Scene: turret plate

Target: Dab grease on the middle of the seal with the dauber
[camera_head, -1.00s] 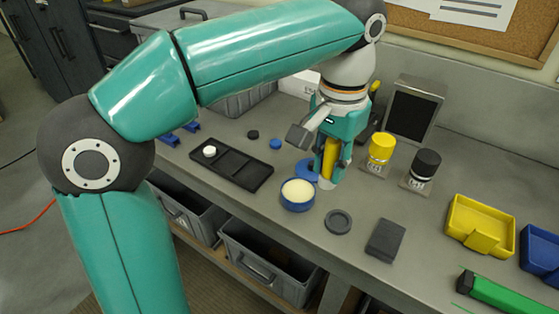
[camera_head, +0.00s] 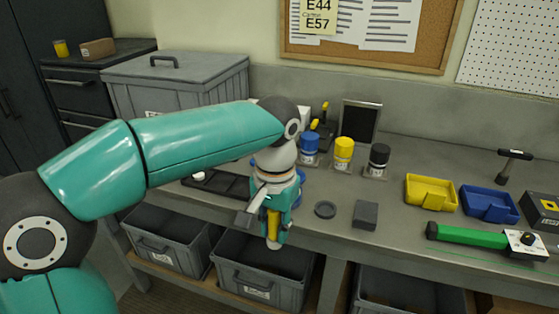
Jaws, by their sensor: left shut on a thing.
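My left gripper (camera_head: 273,238) is in the middle of the view, pointing down and shut on the yellow dauber (camera_head: 273,224). The fingers hide much of the dauber, and I cannot make out its tip. A flat dark ring (camera_head: 325,209), which looks like the seal, lies on the bench to the right of the gripper, apart from it. My right gripper is not in view.
A dark block (camera_head: 365,215) lies right of the ring. Behind stand blue (camera_head: 310,146), yellow (camera_head: 343,152) and black (camera_head: 378,158) capped containers. A yellow tray (camera_head: 430,192), a blue tray (camera_head: 488,204) and a green tool (camera_head: 465,235) are farther right. A black compartment tray (camera_head: 225,186) is left.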

